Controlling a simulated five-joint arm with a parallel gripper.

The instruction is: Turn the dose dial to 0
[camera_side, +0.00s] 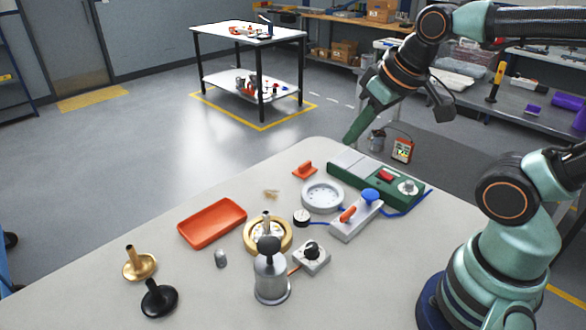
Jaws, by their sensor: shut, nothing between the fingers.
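Several knobs and dials are on the table, and no markings are readable, so I cannot tell which one is the dose dial. A black knob (311,247) sits on a small grey box (314,262) right of the silver canister. A silver knob (407,187) is at the right end of the long green unit (345,172). A round grey dial-like ring (322,197) lies left of that unit. My gripper (350,139) is shut and empty, pointing down at the table's far edge, apart from these things.
A grey block (356,220) carries an orange lever and a blue cap. An orange tray (212,222), brass tamper (140,264) and black tamper (159,299) are at the left. The table's front left is clear.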

